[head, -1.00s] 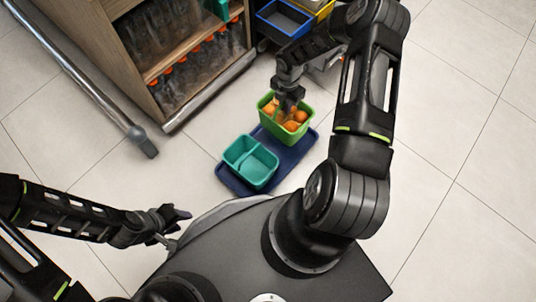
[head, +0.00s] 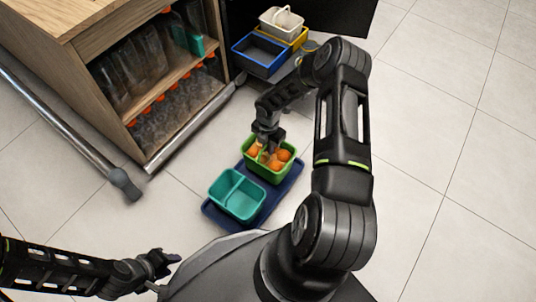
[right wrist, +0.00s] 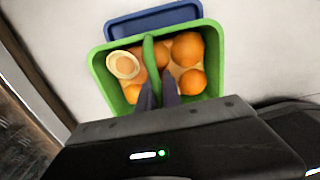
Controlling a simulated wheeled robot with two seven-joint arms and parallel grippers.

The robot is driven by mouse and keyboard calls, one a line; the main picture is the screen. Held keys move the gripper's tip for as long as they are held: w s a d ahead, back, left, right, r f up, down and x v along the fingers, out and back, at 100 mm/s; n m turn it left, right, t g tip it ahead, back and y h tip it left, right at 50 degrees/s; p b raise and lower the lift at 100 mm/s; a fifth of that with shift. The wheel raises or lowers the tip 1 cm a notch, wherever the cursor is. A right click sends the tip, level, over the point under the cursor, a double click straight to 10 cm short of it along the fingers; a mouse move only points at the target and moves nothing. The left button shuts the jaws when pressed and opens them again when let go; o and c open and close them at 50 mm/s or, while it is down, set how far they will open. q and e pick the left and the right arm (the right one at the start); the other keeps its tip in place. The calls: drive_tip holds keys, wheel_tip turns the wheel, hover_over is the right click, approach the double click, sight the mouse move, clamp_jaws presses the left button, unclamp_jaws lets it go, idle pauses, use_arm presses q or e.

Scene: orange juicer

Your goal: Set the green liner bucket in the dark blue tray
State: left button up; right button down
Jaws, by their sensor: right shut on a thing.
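The green liner bucket (head: 272,176) holds several oranges, one showing a cut face in the right wrist view. It is at the far end of the dark blue tray (head: 288,193), over or on it; I cannot tell whether its base touches. My right gripper (head: 266,146) is above it, shut on its green handle (right wrist: 151,60) in the right wrist view. Part of the tray (right wrist: 140,25) shows beyond the bucket there. A teal two-compartment bin (head: 237,195) sits on the tray's near end. My left gripper (head: 172,261) is at the lower left, away from the tray; its jaw state is unclear.
A wooden cabinet (head: 75,52) with bottles stands at left, with a grey rail (head: 60,125) before it. A blue bin (head: 260,55), a yellow bin (head: 298,40) and a white basket (head: 281,20) stand behind the tray. Floor at right is clear.

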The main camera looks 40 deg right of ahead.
drive_tip(key=shift+f+b, duration=0.75)
drive_tip(key=shift+f, duration=1.05)
drive_tip(key=shift+f, duration=0.15)
drive_tip(key=c, duration=1.5)
unclamp_jaws()
wheel_tip(320, 180, up, 12)
drive_tip(key=p, duration=0.4)
drive_tip(key=shift+p, duration=0.4)
